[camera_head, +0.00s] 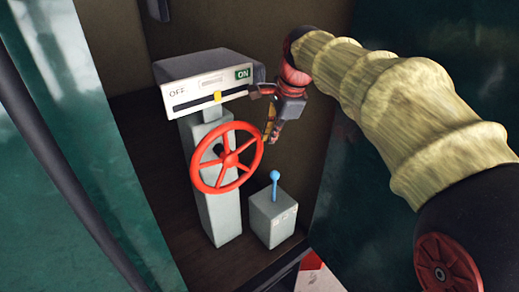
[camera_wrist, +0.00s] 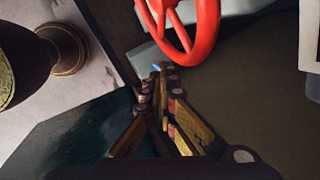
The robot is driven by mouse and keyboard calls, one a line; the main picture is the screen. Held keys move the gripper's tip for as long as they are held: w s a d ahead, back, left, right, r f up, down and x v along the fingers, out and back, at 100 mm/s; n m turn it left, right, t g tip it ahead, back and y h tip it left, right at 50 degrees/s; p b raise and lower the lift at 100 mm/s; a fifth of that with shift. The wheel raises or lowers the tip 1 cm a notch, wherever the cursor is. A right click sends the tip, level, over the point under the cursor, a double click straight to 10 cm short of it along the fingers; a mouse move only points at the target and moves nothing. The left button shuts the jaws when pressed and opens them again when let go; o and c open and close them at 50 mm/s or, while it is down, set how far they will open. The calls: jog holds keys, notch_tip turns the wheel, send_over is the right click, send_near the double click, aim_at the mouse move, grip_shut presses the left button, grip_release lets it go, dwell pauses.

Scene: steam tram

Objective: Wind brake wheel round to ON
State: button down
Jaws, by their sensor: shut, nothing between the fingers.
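The red spoked brake wheel (camera_head: 228,158) is mounted on a grey column (camera_head: 219,222) in the head view. Above it is an indicator panel (camera_head: 207,98) marked OFF at left and a green ON at right. In the wrist view the wheel (camera_wrist: 205,30) shows at the top, just beyond my shut fingertips (camera_wrist: 162,68).
A short grey box (camera_head: 272,218) with a blue-knobbed lever (camera_head: 275,177) stands right of the column, below my gripper. Dark green walls (camera_head: 95,120) flank the space. A red and white thing (camera_head: 318,277) lies at the bottom. The wrist view shows a dark rounded object (camera_wrist: 30,62) at left.

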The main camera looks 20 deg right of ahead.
send_near(250, 169)
notch_tip(250, 169, down, 2)
jog(key=d, duration=0.3)
jog(key=a+f, duration=0.1)
jog(key=w+a+f+p, duration=0.1)
jog(key=shift+w+a, duration=0.1)
jog(key=shift+a, duration=0.2)
jog(key=shift+w+a+f, duration=0.15)
jog(key=shift+a+f, duration=0.25)
jog(key=shift+f+y+p, duration=0.45)
jog(key=shift+y, duration=0.15)
jog(key=shift+a+f+g+y, duration=0.15)
jog(key=shift+g+y, duration=0.15)
